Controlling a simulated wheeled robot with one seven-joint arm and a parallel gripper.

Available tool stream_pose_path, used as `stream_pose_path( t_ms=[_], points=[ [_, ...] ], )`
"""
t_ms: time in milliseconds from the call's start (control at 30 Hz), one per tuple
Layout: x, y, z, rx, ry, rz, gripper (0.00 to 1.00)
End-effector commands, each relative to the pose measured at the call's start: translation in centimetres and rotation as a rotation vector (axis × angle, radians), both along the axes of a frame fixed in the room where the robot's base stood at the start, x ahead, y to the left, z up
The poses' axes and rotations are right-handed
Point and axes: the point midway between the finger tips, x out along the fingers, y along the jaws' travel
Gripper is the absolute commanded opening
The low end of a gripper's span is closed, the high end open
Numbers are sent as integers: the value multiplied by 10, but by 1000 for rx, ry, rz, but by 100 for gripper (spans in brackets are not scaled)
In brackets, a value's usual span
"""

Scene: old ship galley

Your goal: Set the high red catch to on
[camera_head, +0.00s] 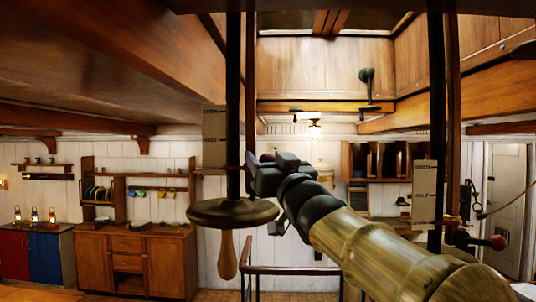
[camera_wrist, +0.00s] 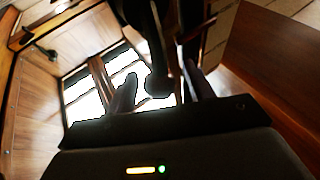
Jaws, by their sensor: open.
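My gripper (camera_head: 260,163) is raised in the middle of the head view, beside a dark vertical rod (camera_head: 233,90) with a round disc (camera_head: 233,212) and a wooden handle below it. In the wrist view my gripper's two fingers (camera_wrist: 160,92) are apart, and a dark rod with a rounded end (camera_wrist: 157,84) shows between them. I cannot tell whether they touch it. A small red knob (camera_head: 498,242) sits on a dark fitting at the right, away from my gripper. I cannot tell for certain which part is the high red catch or how it is set.
Marked plates (camera_head: 214,137) (camera_head: 425,192) stand beside two vertical rods. A dark fitting (camera_head: 367,88) hangs on the upper wood panel. A dark railing (camera_head: 292,270) stands below my arm. Cabinets (camera_head: 136,262) with lamps and shelves line the left wall.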

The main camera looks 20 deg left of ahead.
Motion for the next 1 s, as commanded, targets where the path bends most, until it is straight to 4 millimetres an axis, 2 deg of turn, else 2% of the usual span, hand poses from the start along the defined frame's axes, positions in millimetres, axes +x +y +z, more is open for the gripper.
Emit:
stream_pose_path(
  t_ms=[167, 433, 467, 1000],
  points=[
    [0, 0, -1, 0, 0, 0, 53],
    [0, 0, 0, 0, 0, 0, 2],
    [0, 0, 0, 0, 0, 0, 0],
    [-9, 0, -6, 39, 8, 6, 0]
  ],
)
